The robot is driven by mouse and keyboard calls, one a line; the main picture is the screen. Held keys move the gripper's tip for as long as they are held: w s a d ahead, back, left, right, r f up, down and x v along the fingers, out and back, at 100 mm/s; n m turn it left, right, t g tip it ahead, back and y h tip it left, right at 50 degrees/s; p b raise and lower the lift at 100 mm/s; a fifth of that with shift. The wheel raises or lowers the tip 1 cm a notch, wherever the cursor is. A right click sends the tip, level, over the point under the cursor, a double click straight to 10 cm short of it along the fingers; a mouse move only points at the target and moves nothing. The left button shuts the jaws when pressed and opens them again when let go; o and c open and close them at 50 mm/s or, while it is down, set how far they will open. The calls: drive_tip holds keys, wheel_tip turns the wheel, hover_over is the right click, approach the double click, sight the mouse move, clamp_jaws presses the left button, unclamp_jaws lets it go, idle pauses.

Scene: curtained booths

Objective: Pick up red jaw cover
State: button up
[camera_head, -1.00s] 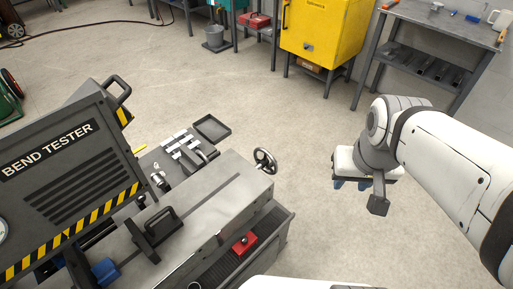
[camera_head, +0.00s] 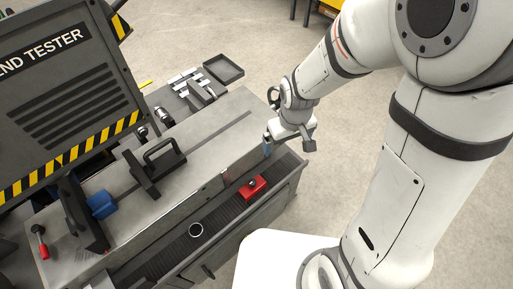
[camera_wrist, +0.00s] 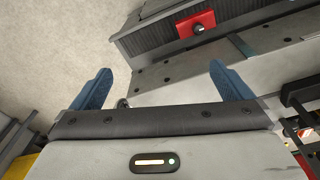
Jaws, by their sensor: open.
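The red jaw cover (camera_head: 252,187) is a small red block with a dark knob on top. It sits on the dark ribbed shelf along the front of the bend tester. In the wrist view the red jaw cover (camera_wrist: 182,31) shows at the top, beyond the fingertips. My gripper (camera_head: 275,147) is above the right end of the machine, beyond the cover and apart from it. In the wrist view my gripper (camera_wrist: 156,80) has its two blue fingers spread wide with nothing between them.
The bend tester (camera_head: 60,75) stands at left, with a black handle (camera_head: 160,160) and a blue block (camera_head: 102,204) on its bed. A dark ring (camera_head: 196,230) lies on the ribbed shelf left of the cover. A red-handled tool (camera_head: 41,243) is at lower left. Open floor lies behind.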

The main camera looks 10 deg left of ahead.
sight(256, 189)
drive_tip(key=s+a+f+n+b, duration=0.1)
drive_tip(key=a+f+b, duration=0.1)
drive_tip(key=f, duration=0.5)
drive_tip(key=s+a+f+n+b, duration=0.1)
drive_tip(key=a+f, duration=0.2)
drive_tip(key=f, duration=0.4)
drive_tip(key=s+a+f+n+g+b, duration=0.1)
drive_tip(key=a+f+b, duration=0.1)
drive_tip(key=f, duration=0.4)
drive_tip(key=shift+a+f+n+b, duration=0.3)
drive_tip(key=shift+a+f+n, duration=0.1)
drive_tip(key=shift+a, duration=0.2)
drive_tip(key=f+b, duration=0.1)
drive_tip(key=f, duration=0.3)
drive_tip(key=f+b, duration=0.1)
drive_tip(key=f, duration=0.2)
drive_tip(key=shift+w+f, duration=0.2)
drive_tip(key=shift+f, duration=0.2)
drive_tip(key=c, duration=0.7)
